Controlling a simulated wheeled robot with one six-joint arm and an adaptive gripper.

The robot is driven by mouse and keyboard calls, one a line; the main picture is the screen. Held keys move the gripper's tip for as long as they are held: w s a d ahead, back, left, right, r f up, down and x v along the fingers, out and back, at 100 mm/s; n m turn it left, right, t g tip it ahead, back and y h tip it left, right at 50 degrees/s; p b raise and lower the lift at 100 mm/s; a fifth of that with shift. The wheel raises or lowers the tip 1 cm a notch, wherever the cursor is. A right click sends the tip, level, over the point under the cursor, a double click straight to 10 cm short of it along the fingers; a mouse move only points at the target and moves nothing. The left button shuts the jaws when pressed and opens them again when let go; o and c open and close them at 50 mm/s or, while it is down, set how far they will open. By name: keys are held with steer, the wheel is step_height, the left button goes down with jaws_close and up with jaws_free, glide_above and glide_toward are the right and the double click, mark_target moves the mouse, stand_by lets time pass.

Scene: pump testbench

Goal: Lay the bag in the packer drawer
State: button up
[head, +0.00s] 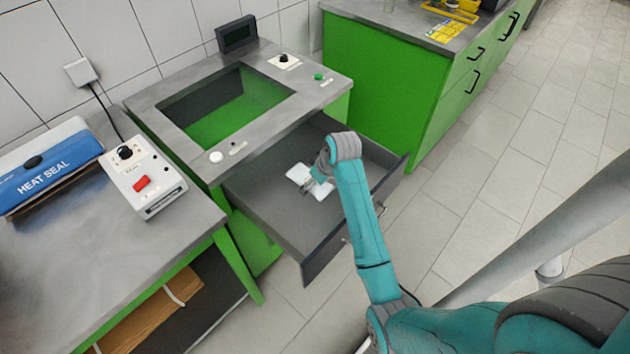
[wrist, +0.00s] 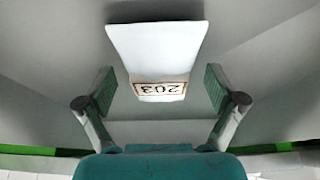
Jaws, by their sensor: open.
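The white bag (head: 299,175) lies in the open grey packer drawer (head: 268,212). In the wrist view the bag (wrist: 157,45) has a label reading 203, seen upside down, at its near end. My gripper (head: 318,179) is low inside the drawer at the bag's near end. In the wrist view my gripper (wrist: 160,90) is open, its two fingers spread on either side of the label end with visible gaps. My arm hides part of the drawer's right side in the head view.
The green packer cabinet (head: 310,94) with a square opening stands behind the drawer. A blue heat sealer (head: 45,170) and a white control box (head: 143,180) sit on the left bench. A green counter (head: 405,90) stands at the back right.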

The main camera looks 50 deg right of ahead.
steer(key=v, duration=1.2)
steer(key=shift+r, duration=0.2)
